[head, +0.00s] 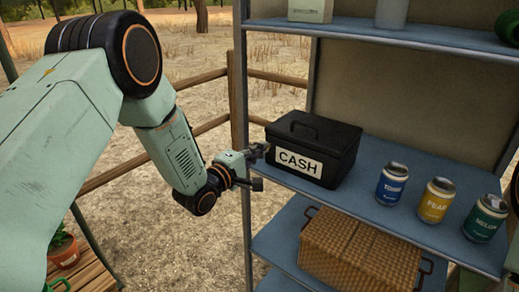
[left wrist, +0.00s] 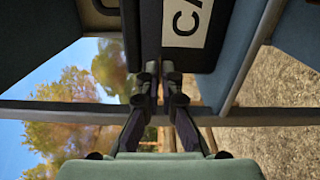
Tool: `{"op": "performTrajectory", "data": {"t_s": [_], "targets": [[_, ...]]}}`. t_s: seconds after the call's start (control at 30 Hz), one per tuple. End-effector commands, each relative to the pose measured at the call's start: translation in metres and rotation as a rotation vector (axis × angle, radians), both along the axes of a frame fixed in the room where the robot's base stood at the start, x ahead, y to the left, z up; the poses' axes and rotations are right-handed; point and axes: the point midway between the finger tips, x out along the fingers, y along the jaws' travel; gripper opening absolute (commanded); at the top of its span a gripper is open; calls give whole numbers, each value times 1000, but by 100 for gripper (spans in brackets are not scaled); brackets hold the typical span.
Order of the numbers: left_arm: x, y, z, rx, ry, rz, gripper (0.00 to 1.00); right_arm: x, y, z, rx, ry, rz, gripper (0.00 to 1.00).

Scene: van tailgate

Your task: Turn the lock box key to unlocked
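The black lock box (head: 318,140), labelled CASH, stands on the blue middle shelf with its lid down. It also shows in the left wrist view (left wrist: 183,55), turned sideways. My left gripper (head: 258,151) is at the box's left front edge, level with the upper part of its label. In the left wrist view my left gripper's fingertips (left wrist: 160,76) are close together with a narrow gap between them, in front of the box. I cannot make out the key or its position. It may be hidden at the fingertips. My right gripper is not in view.
Blue, yellow and green cans (head: 391,184) stand right of the box on the same shelf (head: 362,206). A wicker basket (head: 350,252) is on the shelf below. The rack's upright post (head: 241,120) stands close to my left gripper. A potted plant (head: 63,250) is at lower left.

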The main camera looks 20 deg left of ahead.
Motion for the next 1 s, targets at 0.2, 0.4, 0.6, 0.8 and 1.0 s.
{"op": "performTrajectory", "data": {"t_s": [0.2, 0.4, 0.6, 0.8, 1.0], "targets": [[-1, 0, -2, -2, 6, 1, 0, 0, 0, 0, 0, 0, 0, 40], [-1, 0, -2, -1, 6, 1, 13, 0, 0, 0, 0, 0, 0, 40], [0, 0, -1, 0, 3, 0, 25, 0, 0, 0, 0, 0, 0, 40], [0, 0, -1, -1, 1, 0, 25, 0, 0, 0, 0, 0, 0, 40], [-14, 6, -1, -1, 5, 3, 25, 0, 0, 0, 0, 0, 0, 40]]}}
